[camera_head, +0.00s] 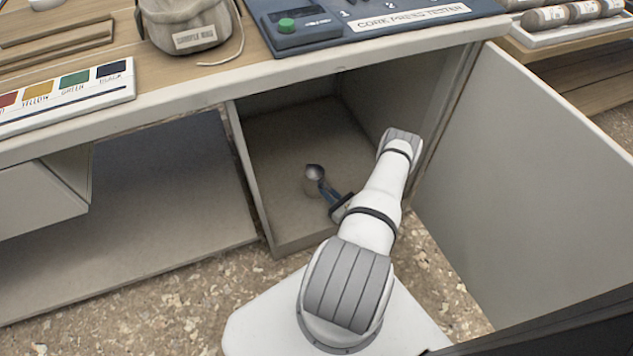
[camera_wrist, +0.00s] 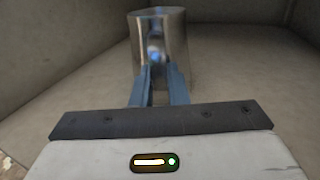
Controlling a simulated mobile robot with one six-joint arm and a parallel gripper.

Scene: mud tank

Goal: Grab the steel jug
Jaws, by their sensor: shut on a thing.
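The steel jug (camera_head: 313,181) is a small shiny metal vessel inside the open cupboard under the bench. In the wrist view the jug (camera_wrist: 172,38) stands upright straight ahead, with its near side reflecting blue. My gripper (camera_head: 325,192) reaches in from the right, and its blue fingers touch the near side of the jug. In the wrist view my gripper (camera_wrist: 158,75) is shut on the jug's near side. The fingers cover the lower near part of the jug, so the exact grip spot is hidden. I cannot tell whether the jug touches the cupboard floor.
The cupboard (camera_head: 290,130) has close side walls and a bench top above. Its open door (camera_head: 535,180) stands to the right of my arm. A sample bag (camera_head: 190,25), a colour chart (camera_head: 70,95) and a core press tester (camera_head: 365,20) are on the bench.

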